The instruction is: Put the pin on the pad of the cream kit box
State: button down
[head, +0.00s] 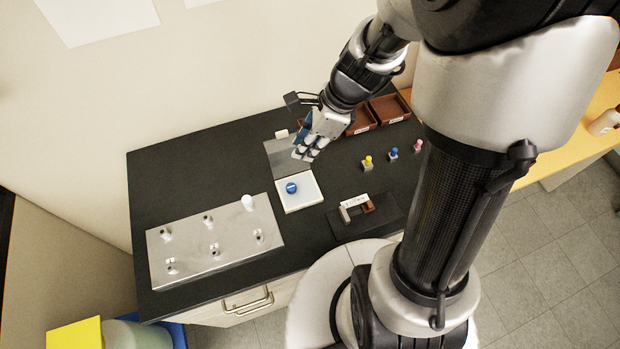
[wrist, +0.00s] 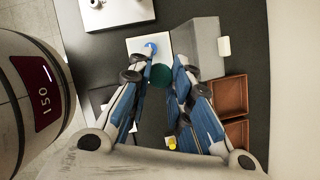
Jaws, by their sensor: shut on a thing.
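The cream kit box (head: 312,196) stands near the middle of the dark table, with a round blue pad (head: 291,188) bearing a white mark on top. In the wrist view the cream box (wrist: 134,45) and blue pad (wrist: 151,48) lie just beyond my fingertips. My gripper (head: 304,153) is above the table, behind the box in the head view. In the wrist view my gripper (wrist: 160,80) is shut on a dark green, round-topped thing (wrist: 160,76), seemingly the pin. It is apart from the pad in the picture; its lower part is hidden. The head view does not show it clearly.
A grey panel (head: 283,154) adjoins the box's back. A metal plate (head: 185,258) with several posts and a white knob (head: 248,202) is left. A dark stand (head: 381,219) is front right. Yellow (head: 368,161), blue (head: 393,153) and pink (head: 418,146) topped pieces and brown trays (head: 391,109) are right.

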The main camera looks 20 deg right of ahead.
notch_tip(320, 180, down, 14)
jog(key=b, duration=0.6)
jog(key=shift+f, duration=0.15)
jog(key=shift+f, duration=0.25)
jog(key=c, duration=1.5)
grip_release()
jog(key=shift+r, duration=0.1)
jog(key=shift+o, duration=0.2)
jog(key=p+v, duration=0.5)
jog(key=v, duration=0.7)
jog(key=s+a+r+n+t+h, duration=0.3)
jog(key=s+a+r+n+h, duration=0.1)
jog(key=s+r+n, duration=0.9)
notch_tip(320, 180, up, 5)
jog(key=n, duration=0.9)
jog(key=shift+s+a+n, duration=0.2)
jog(key=shift+s+n, duration=0.1)
jog(key=shift+s, duration=0.05)
